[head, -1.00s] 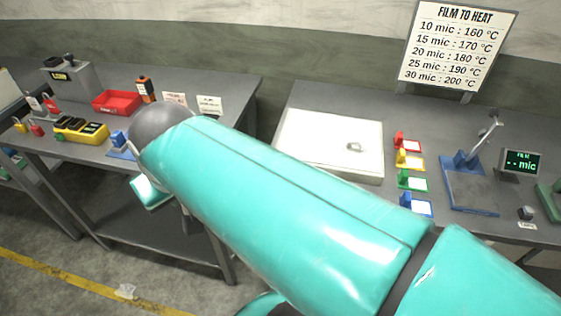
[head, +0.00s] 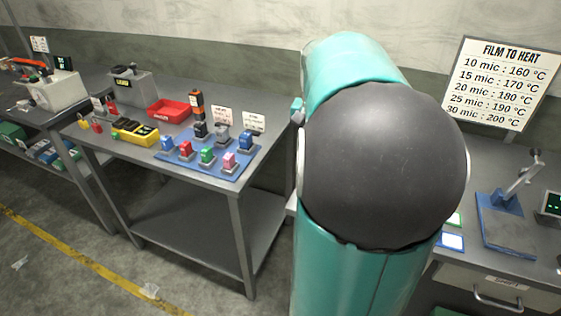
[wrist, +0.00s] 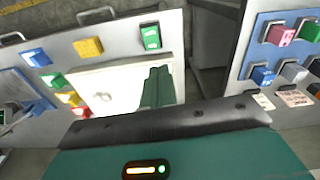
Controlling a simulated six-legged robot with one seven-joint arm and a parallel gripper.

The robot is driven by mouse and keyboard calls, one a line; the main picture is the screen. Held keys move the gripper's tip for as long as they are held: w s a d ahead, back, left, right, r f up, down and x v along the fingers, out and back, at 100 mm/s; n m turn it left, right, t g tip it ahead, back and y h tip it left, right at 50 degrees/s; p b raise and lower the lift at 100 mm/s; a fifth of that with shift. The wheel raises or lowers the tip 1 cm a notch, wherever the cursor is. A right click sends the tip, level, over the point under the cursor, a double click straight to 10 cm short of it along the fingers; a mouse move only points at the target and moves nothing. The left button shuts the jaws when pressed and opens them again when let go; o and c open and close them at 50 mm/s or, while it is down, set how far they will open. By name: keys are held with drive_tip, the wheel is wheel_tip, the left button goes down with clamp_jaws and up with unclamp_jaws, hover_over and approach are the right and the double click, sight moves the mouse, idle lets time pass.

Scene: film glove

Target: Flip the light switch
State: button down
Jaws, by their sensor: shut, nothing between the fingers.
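I cannot make out a light switch in either view. My gripper shows in the wrist view as two dark green fingers (wrist: 158,88) pressed together, with nothing between them. They point over a white plate (wrist: 125,82) on a grey bench, with a small ring-like object on the plate. I cannot tell how far above the plate they are. In the head view, my raised arm hides the fingers and most of the right bench's left side.
A blue board (head: 190,163) with several coloured clamps sits on the left bench, near a red tray (head: 168,110) and yellow box (head: 135,131). A temperature sign (head: 503,80) and blue stand (head: 505,232) are right. A gap separates the benches; the floor at left is mostly clear.

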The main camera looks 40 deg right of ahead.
drive_tip(key=shift+m+y, duration=0.3)
drive_tip(key=shift+m, duration=0.2)
drive_tip(key=d+f, duration=0.1)
drive_tip(key=f, duration=0.4)
drive_tip(key=d+f, duration=0.1)
drive_tip(key=f, duration=0.4)
drive_tip(key=s+d+f, duration=0.1)
drive_tip(key=f, duration=0.4)
